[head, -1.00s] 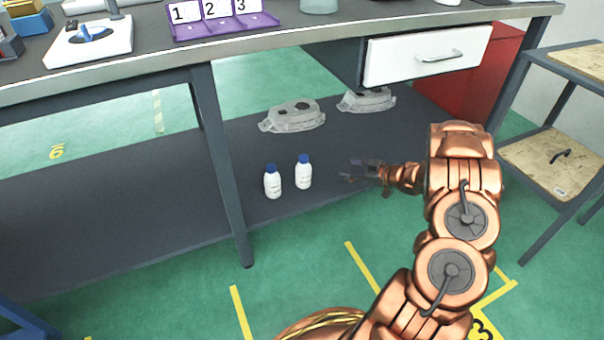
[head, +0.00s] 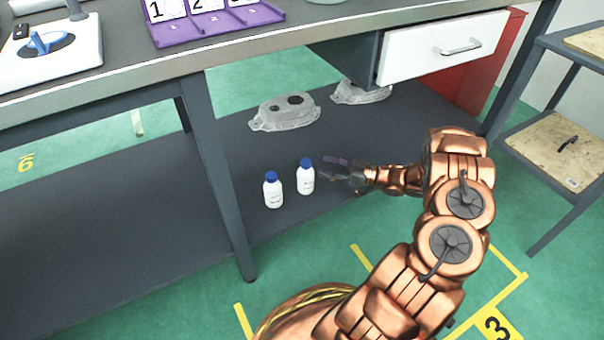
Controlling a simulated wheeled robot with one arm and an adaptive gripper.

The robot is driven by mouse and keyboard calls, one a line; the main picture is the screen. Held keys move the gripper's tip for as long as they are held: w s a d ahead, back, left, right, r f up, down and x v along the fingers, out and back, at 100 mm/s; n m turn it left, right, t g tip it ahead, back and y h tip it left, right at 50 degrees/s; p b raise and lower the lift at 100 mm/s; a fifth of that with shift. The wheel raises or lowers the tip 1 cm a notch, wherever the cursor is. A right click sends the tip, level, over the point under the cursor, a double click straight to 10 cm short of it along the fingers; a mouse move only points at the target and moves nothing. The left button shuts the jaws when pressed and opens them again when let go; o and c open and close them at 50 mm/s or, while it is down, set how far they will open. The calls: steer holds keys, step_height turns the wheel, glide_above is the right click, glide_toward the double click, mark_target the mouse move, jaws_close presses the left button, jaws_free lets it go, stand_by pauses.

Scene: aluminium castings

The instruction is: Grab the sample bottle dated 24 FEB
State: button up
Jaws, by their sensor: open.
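Two white sample bottles with blue caps stand upright on the dark lower shelf of the workbench. The left bottle (head: 273,191) is a little nearer to me, and the right bottle (head: 305,177) is slightly farther back. Both have small dark print on their labels, too small to read, so I cannot tell which is dated 24 FEB. My gripper (head: 326,169) is open and empty just right of the right bottle, its fingers pointing left toward it. I cannot tell whether a fingertip touches the bottle.
Two grey castings, one on the left (head: 284,113) and one on the right (head: 360,92), lie behind the bottles. A bench leg (head: 226,190) stands left of them. The benchtop edge (head: 290,62) and white drawer (head: 445,48) overhang the shelf. The shelf's left part is clear.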

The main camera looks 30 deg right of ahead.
mark_target(306, 161)
steer(key=shift+s+a+b+x, duration=0.15)
steer(key=shift+b+x, duration=0.55)
steer(key=shift+x, duration=1.05)
steer(key=shift+s+a+b+x, duration=0.1)
steer(key=shift+b+x, duration=0.6)
steer(key=shift+x, duration=1.05)
steer(key=shift+r, duration=0.1)
jaws_close()
